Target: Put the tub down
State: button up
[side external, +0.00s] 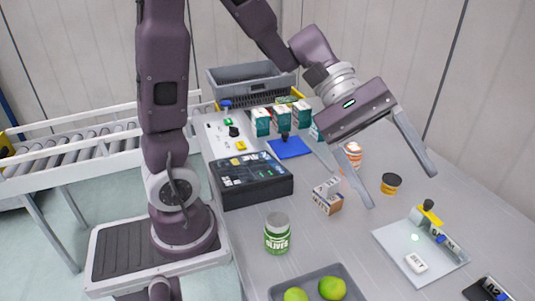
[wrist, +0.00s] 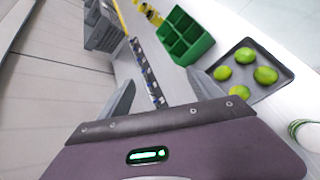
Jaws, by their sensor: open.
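I cannot tell which one is the task's tub. My gripper (side external: 400,188) is open, its two fingers wide apart. In the side view the dark tub appears between the fingers, but no contact shows. In the wrist view my gripper (wrist: 160,90) has nothing between its fingers, and neither tub shows there.
A white board (side external: 390,240) lies at the right. A tray of limes (wrist: 282,82) and a green divided crate (wrist: 183,35) show in the wrist view.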

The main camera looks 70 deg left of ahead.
jog(key=s+a+m+y, duration=0.1)
jog(key=s+m+y, duration=0.35)
jog(key=s, duration=0.35)
jog(key=s+a+m+t+y, duration=0.1)
jog(key=s+a+m+y, duration=0.2)
jog(key=a, duration=0.2)
jog(key=s+a+f+m+t+y, duration=0.1)
jog(key=s+a+m+t+y, duration=0.1)
jog(key=a, duration=0.4)
jog(key=shift+s+m+y, duration=0.75)
jog(key=shift+m, duration=0.1)
jog(key=shift+f, duration=0.1)
